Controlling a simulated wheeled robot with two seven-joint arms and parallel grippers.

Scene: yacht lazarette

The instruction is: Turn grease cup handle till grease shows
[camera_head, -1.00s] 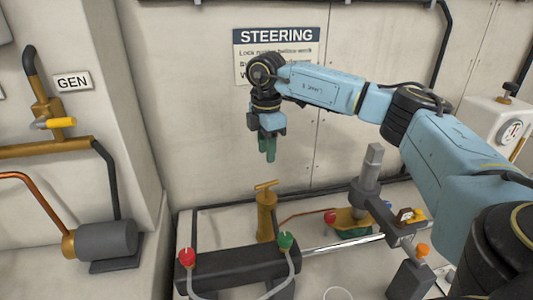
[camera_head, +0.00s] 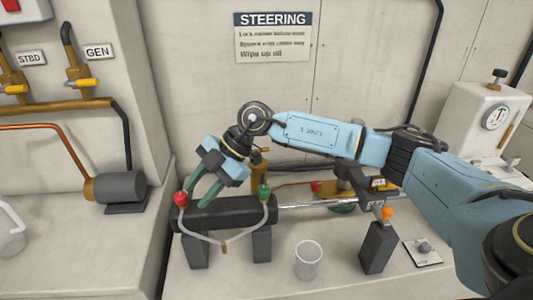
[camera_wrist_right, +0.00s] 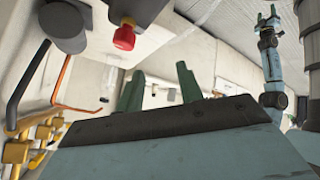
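The brass grease cup (camera_head: 259,168) stands behind the dark cylinder (camera_head: 230,212) on the bench. My right wrist hides much of it; an end of its T-handle (camera_head: 264,150) shows. My right gripper (camera_head: 195,203) tilts down and left, in front of the cup, its green fingers apart and nothing between them. The fingers are near the cylinder's left end, close to a red knob (camera_head: 180,198); I cannot tell if they touch it. A red knob also shows in the wrist view (camera_wrist_right: 124,37). My left gripper (camera_wrist_right: 267,16) is small there, its opening unclear. No grease is visible.
A green knob (camera_head: 264,191) tops the cylinder's right end, with a looping hose (camera_head: 220,242) in front. A clear cup (camera_head: 308,260) and a dark block with an orange knob (camera_head: 378,247) stand nearer. Pipes and a grey motor (camera_head: 118,187) are left.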

